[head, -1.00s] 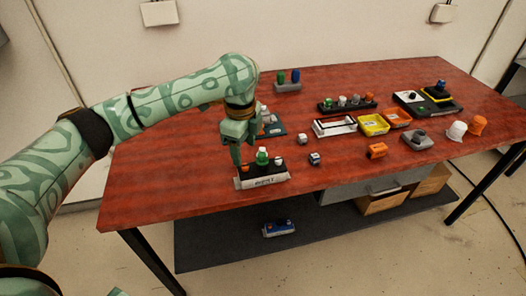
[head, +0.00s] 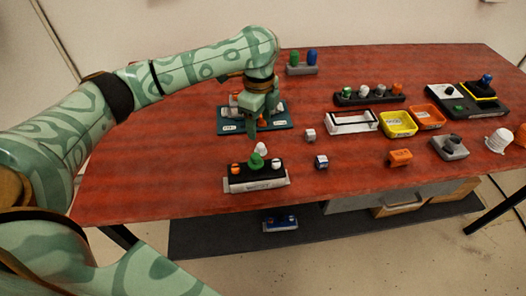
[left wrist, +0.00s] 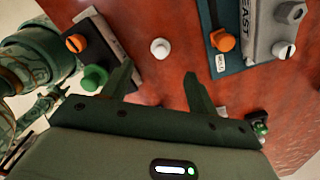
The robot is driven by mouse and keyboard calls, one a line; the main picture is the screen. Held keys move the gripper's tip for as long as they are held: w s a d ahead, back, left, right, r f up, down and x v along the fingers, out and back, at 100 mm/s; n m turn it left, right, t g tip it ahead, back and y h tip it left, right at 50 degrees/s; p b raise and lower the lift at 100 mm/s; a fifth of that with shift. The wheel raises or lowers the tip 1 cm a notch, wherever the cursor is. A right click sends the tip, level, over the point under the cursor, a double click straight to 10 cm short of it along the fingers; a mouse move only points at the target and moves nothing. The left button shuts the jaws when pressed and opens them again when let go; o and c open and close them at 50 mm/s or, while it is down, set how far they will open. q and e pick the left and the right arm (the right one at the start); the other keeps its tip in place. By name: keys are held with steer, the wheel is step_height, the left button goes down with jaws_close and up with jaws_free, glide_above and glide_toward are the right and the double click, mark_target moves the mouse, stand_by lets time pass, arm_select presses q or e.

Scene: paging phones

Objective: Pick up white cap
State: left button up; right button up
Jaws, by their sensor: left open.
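A small white cap (head: 261,148) stands on the red table just behind the black holder with the green knob. In the left wrist view the white cap (left wrist: 159,48) lies beyond the fingertips, between their lines, with table around it. My left gripper (head: 263,122) points down just behind and above the cap in the head view. Its fingers (left wrist: 156,78) are apart with nothing between them. My right gripper is not in view.
The holder (head: 256,185) carries orange, green and white pieces close in front of the cap. A teal tray (head: 285,124) with parts lies behind. Small cubes (head: 321,162) stand to the right. Yellow bin (head: 398,124) and orange bin (head: 427,116) are farther right.

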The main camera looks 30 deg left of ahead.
mark_target(261, 145)
arm_select(q)
steer(key=f, duration=0.2)
steer(key=f+b, duration=0.1)
steer(key=f, duration=0.1)
steer(key=shift+w, duration=0.2)
steer(key=shift+s+f+b, duration=0.1)
steer(key=shift+f+b, duration=0.15)
steer(key=shift+b, duration=0.05)
step_height(261, 145, down, 5)
steer(key=b, duration=0.3)
steer(key=shift+d+f+b, duration=0.1)
steer(key=shift+d+b, duration=0.05)
steer(key=shift+b, duration=0.15)
steer(key=shift+r, duration=0.25)
steer(key=shift+c, duration=0.3)
steer(key=c, duration=1)
